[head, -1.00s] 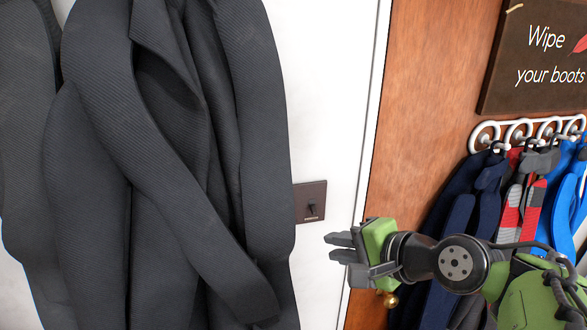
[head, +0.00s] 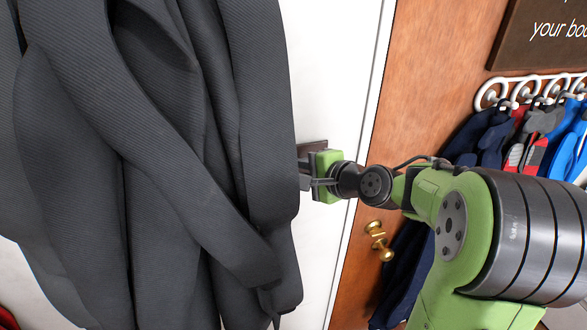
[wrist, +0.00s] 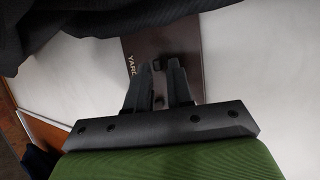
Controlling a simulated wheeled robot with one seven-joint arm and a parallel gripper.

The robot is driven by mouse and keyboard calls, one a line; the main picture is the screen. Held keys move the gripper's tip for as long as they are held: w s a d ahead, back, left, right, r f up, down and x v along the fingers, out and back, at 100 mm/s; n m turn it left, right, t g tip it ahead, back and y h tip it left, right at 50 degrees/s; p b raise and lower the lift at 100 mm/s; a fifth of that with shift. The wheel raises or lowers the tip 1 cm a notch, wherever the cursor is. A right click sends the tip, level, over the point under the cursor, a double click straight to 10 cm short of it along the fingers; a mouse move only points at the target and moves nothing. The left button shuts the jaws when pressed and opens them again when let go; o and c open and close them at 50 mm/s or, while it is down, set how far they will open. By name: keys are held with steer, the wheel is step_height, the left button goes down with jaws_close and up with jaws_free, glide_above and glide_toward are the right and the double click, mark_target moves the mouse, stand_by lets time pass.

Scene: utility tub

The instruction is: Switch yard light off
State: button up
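The yard light switch is a dark brown plate (wrist: 187,50) on the white wall, with the letters "YARD" partly readable in the wrist view. A small dark toggle (wrist: 157,65) shows between my fingertips. In the head view only the plate's upper edge (head: 314,145) shows; my gripper hides the rest. My gripper (wrist: 158,68) is at the plate with its fingers apart, one on each side of the toggle. I cannot tell whether a finger touches the toggle, or which way it is tipped. It also shows in the head view (head: 304,171).
Dark grey ribbed garments (head: 150,170) hang just left of the switch, close to my fingers. Right of the white wall are a wooden door panel (head: 425,80) with a brass knob (head: 380,243), white hooks with gloves (head: 530,90), and a dark sign (head: 550,35).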

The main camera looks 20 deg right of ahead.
steer(key=shift+a, duration=0.4)
jaws_close()
